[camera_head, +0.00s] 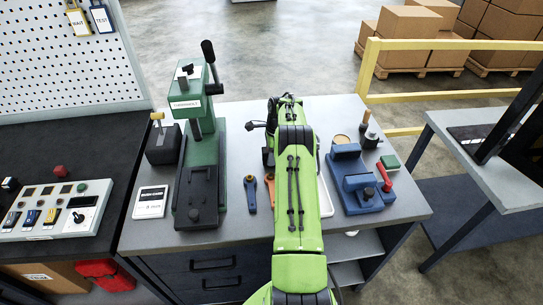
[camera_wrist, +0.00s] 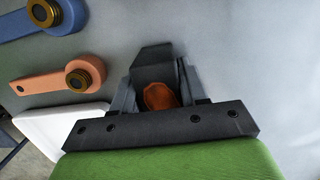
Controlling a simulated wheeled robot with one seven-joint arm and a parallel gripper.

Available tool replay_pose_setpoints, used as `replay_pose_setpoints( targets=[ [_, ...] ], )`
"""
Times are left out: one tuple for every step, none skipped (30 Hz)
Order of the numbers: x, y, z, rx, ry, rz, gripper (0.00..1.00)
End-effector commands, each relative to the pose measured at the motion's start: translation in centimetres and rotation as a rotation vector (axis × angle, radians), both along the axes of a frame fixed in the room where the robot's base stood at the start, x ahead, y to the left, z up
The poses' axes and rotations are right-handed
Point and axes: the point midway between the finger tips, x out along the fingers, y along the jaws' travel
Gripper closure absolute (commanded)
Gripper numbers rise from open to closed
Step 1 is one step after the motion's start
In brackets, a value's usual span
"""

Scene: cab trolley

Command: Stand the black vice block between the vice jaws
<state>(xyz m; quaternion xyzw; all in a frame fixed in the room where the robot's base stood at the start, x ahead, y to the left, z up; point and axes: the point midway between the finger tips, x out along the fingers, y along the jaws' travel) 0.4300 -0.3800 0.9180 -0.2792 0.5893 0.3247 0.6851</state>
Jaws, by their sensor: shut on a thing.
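The black vice block (camera_wrist: 153,62) is between the fingers of my gripper (camera_wrist: 156,78) in the wrist view. My gripper is shut on it, with an orange-brown patch showing at its near side. The grey bench top shows around the block; its height above the bench is unclear. In the head view my green arm hides the block and the fingers. The blue vice (camera_head: 355,203) stands on the right part of the bench, with a red handle (camera_head: 384,176). A gap shows between its rear and front parts, and I see no block there.
An orange wrench (camera_wrist: 50,82) and a blue wrench (camera_wrist: 28,24) lie beside my gripper, with a white tray (camera_wrist: 45,128) nearby. A green press (camera_head: 204,155) stands left of my arm. A green-topped block (camera_head: 390,161) and round containers stand around the vice.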

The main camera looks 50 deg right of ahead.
Motion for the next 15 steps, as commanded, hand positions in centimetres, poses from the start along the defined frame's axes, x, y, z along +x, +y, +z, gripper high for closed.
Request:
replay_pose_setpoints(
  targets=[
    [0.0, 0.0, 0.0, -0.001, -0.001, 0.000, 1.00],
    [0.0, 0.0, 0.1, -0.002, -0.002, 0.000, 1.00],
    [0.0, 0.0, 0.1, -0.002, -0.002, 0.000, 1.00],
    [0.0, 0.0, 0.1, -0.001, -0.002, 0.000, 1.00],
    [0.0, 0.0, 0.1, -0.001, -0.002, 0.000, 1.00],
    [0.0, 0.0, 0.1, -0.001, -0.002, 0.000, 1.00],
    [0.0, 0.0, 0.2, -0.002, -0.002, 0.000, 1.00],
    [0.1, -0.1, 0.3, -0.002, -0.002, 0.000, 1.00],
    [0.1, -0.1, 0.7, -0.003, -0.002, -0.001, 1.00],
    [0.1, -0.1, 1.1, -0.004, -0.003, -0.001, 1.00],
    [0.1, -0.1, 1.7, -0.003, -0.004, -0.001, 1.00],
    [0.1, -0.1, 2.6, -0.004, -0.006, -0.001, 1.00],
    [0.1, -0.1, 3.4, -0.004, -0.005, 0.000, 1.00],
    [0.1, -0.1, 4.2, -0.004, -0.005, 0.000, 1.00],
    [0.1, -0.1, 5.3, -0.004, -0.006, 0.000, 1.00]
  ],
)
